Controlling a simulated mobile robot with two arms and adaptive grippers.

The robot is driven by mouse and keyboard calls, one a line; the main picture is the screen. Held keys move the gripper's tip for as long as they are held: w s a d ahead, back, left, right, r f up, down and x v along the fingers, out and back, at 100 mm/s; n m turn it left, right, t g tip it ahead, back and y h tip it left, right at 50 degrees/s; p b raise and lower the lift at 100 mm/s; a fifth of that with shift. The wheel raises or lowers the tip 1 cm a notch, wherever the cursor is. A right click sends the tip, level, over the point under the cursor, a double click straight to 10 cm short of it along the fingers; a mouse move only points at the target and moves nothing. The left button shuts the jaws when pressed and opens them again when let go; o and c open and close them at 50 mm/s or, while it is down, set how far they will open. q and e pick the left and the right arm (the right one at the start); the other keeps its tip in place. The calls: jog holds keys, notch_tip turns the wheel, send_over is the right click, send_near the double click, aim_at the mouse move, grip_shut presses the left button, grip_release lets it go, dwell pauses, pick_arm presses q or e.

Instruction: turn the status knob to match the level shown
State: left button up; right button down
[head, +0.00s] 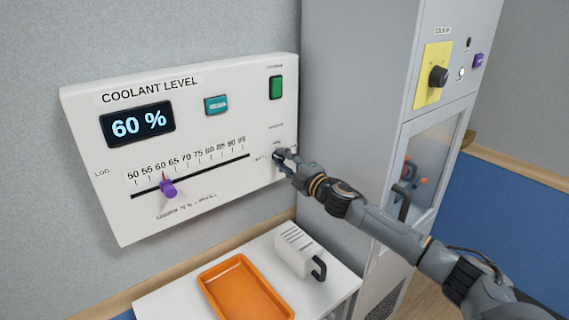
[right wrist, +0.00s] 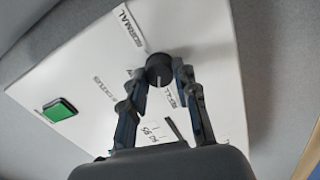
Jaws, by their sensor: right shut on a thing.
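The white coolant panel (head: 222,120) hangs on the grey wall at the left of the head view. Its display (head: 138,123) reads 60 %. A purple slider (head: 168,189) with a red pointer stands near the 60 mark. The dark round status knob (right wrist: 159,67) shows in the right wrist view, with a pale pointer line and printed labels around it, one ending in "ORMAL", one like "REFILL". My right gripper (head: 283,157) is at the panel's lower right, shut on the knob, a finger on each side (right wrist: 160,76). It mostly hides the knob in the head view. My left gripper is out of view.
A green switch (head: 276,87) and a teal button (head: 216,105) sit on the panel. Below, an orange tray (head: 205,279) and a white jug (head: 296,251) stand on a white top. A grey cabinet (head: 345,90) with a black knob (head: 438,76) stands right of the panel.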

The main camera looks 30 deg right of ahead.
jog(key=shift+f+n, duration=0.1)
jog(key=shift+n, duration=1.1)
jog(key=c, duration=1)
grip_release()
